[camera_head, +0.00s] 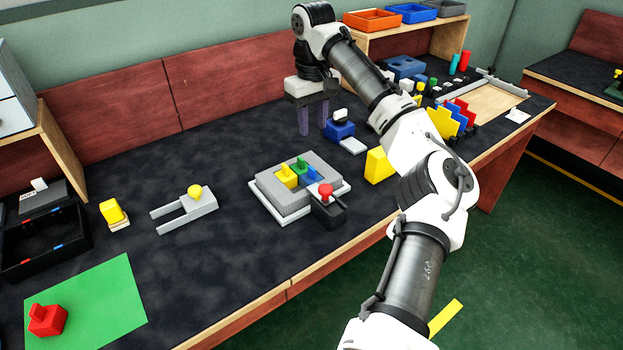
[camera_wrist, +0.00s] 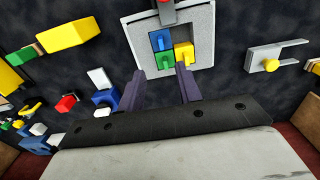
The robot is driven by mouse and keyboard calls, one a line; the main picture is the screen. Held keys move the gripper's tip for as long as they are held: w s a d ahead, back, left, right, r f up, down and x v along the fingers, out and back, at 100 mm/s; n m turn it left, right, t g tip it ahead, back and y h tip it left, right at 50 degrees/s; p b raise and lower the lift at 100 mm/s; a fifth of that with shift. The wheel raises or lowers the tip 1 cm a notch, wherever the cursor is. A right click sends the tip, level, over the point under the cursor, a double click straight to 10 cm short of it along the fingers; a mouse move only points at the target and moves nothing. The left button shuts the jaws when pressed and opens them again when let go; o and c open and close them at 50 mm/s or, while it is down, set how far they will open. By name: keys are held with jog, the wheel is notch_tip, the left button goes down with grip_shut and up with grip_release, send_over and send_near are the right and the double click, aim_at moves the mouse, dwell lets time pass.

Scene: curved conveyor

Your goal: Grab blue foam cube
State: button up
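A blue block (camera_head: 338,130) with a small white piece on top stands on the dark table, just right of my gripper in the head view. It also shows left of the fingers in the wrist view (camera_wrist: 105,97). A smaller blue piece (camera_head: 312,174) sits in a grey fixture (camera_head: 325,163) beside green and yellow pieces; it also shows ahead of the fingers in the wrist view (camera_wrist: 157,41). I cannot tell which is the foam cube. My gripper (camera_head: 313,129) points down behind the fixture, its purple fingers apart and empty; they show in the wrist view too (camera_wrist: 160,72).
A red-knobbed black part (camera_head: 326,199) adjoins the fixture's front. A yellow block (camera_head: 378,165) and a white plate (camera_head: 353,146) lie to its right. A grey fork-shaped holder (camera_head: 185,212) is at left.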

aim_at(312, 168)
notch_tip(312, 168, down, 12)
jog(key=shift+a+f+p, duration=0.15)
jog(key=shift+f+p, duration=0.1)
jog(key=shift+p, duration=0.25)
jog(key=shift+c, duration=0.4)
grip_shut()
